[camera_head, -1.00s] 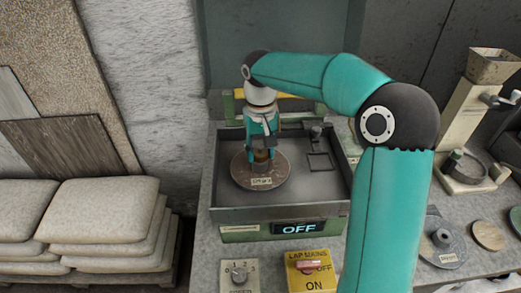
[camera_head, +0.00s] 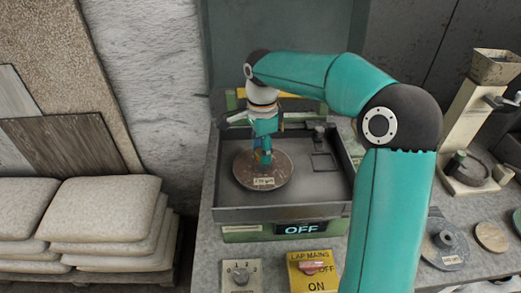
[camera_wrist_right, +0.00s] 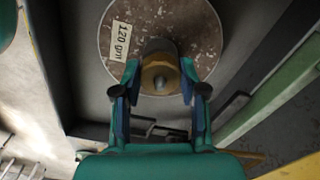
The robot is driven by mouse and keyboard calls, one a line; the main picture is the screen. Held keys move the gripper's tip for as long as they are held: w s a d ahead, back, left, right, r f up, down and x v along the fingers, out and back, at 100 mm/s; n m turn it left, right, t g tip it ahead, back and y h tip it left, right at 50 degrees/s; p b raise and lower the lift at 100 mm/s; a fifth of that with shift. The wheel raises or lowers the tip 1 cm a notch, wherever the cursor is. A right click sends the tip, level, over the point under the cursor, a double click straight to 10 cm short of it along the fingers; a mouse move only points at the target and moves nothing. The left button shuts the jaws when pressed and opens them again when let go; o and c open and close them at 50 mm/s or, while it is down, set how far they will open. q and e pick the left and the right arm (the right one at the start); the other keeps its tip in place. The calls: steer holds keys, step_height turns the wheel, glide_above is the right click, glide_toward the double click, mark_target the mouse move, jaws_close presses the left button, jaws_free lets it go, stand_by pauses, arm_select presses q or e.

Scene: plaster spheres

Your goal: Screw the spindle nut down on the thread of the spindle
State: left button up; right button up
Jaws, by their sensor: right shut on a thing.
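My right gripper (camera_head: 262,156) points down over the round lap disc (camera_head: 245,180) in the grey machine tray. In the right wrist view its two fingers (camera_wrist_right: 156,92) are shut on the brass-coloured spindle nut (camera_wrist_right: 166,66) at the disc's middle, one finger on each side. The spindle's end (camera_wrist_right: 159,82) shows as a small round tip in the nut. The thread is mostly hidden, and I cannot tell how far down the nut sits. The disc carries a "120 grn" label (camera_wrist_right: 121,41). My left gripper is not in view.
A yellow lap mains switch box (camera_head: 314,272) and a grey dial box (camera_head: 240,273) stand in front. Other discs (camera_head: 490,236) lie at the right. Stacked sacks (camera_head: 105,215) are at the left.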

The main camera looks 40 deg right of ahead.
steer(key=o, duration=0.7)
steer(key=shift+s+d, duration=0.2)
steer(key=shift+s, duration=0.05)
steer(key=o, duration=0.5)
steer(key=shift+s, duration=0.2)
steer(key=shift+w, duration=0.1)
steer(key=shift+w+a, duration=0.1)
steer(key=shift+c, duration=1.2)
